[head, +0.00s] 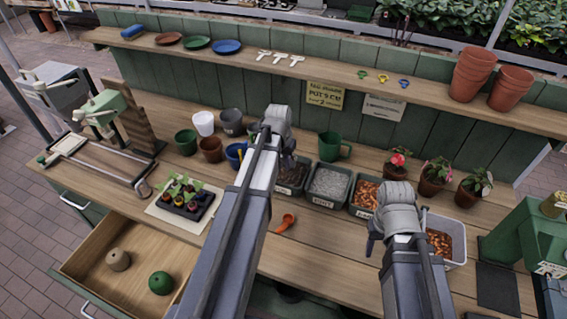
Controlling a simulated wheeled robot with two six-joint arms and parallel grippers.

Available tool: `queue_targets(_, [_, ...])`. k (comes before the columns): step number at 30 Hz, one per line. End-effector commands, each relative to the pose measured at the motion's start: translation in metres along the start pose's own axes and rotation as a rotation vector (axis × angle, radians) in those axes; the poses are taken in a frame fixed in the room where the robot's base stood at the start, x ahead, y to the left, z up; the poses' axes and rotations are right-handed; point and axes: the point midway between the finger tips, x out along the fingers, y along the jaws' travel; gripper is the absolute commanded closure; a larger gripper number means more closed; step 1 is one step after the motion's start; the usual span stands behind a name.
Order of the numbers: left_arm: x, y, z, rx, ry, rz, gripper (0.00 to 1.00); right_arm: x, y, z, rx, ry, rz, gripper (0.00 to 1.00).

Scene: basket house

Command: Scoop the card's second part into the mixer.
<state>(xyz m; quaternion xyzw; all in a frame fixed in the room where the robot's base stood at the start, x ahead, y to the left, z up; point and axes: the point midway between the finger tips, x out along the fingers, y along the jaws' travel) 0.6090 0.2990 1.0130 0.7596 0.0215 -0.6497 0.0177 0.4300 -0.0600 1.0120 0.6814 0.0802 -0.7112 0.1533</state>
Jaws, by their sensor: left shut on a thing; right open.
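An orange scoop (287,221) is just in front of the bins, its handle running toward my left arm. My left gripper (274,231) is mostly hidden behind that arm, shut at the handle. My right gripper (374,243) is open, over the bench by the right bins; its fingertips are unclear. The bins hold dark soil (291,177), pale grey grains (329,184) and orange-brown chips (367,195). A pale tub (458,228) at right also holds brown chips. The green mixer (523,245) stands at the far right. A white card (384,107) hangs on the back wall; its text is unreadable.
A yellow sign (325,95) hangs beside the card. Several pots and a seedling tray (187,201) are at left. An open drawer (135,262) juts out at front left.

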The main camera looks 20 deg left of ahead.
Motion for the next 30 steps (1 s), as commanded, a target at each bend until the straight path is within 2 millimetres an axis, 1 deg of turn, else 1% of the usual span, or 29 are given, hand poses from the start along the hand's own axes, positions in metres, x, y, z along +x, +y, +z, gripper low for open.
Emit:
queue_targets(1, [-0.009, 0.000, 0.000, 0.000, 0.006, 0.000, 1.00, -0.008, 0.001, 0.001, 0.000, 0.000, 0.000, 0.50])
queue_targets(9, [-0.023, 0.000, -0.002, 0.000, 0.031, 0.000, 1.00, -0.021, 0.002, 0.001, -0.001, 0.000, 0.000, 0.50])
queue_targets(14, [-0.025, 0.000, -0.002, 0.000, 0.037, 0.000, 1.00, -0.024, 0.002, 0.001, -0.001, 0.000, 0.000, 0.50])
queue_targets(30, [-0.025, 0.000, -0.003, 0.000, 0.039, 0.000, 1.00, -0.024, 0.002, 0.001, -0.001, 0.000, 0.000, 0.50])
